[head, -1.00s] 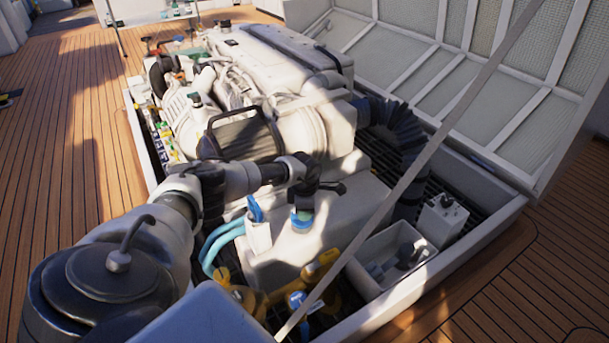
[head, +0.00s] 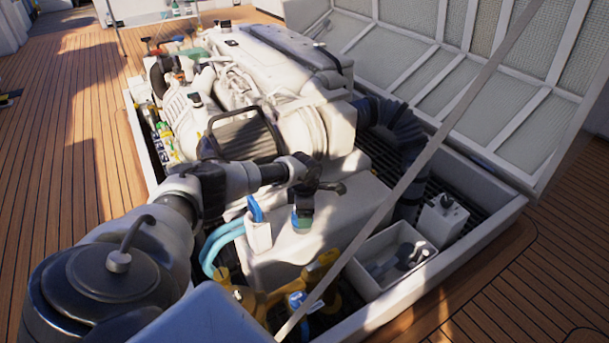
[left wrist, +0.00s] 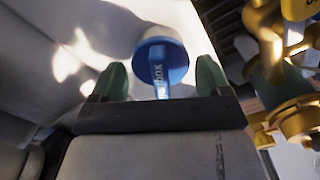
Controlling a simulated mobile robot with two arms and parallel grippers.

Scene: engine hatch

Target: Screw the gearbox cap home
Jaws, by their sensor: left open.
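My left gripper (left wrist: 161,76) is open, with one green fingertip on each side of the cap and gaps between. In the head view my left gripper (head: 302,219) points down at the white gearbox casing in front of the engine. There the gripper mostly hides the cap. Whether the cap is seated cannot be told. My right gripper is in neither view.
The white engine (head: 265,70) stands behind. Yellow valves (head: 320,268) lie in front. A tray (head: 378,282) and a white box (head: 442,218) stand right. A grey strut (head: 400,180) crosses the view.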

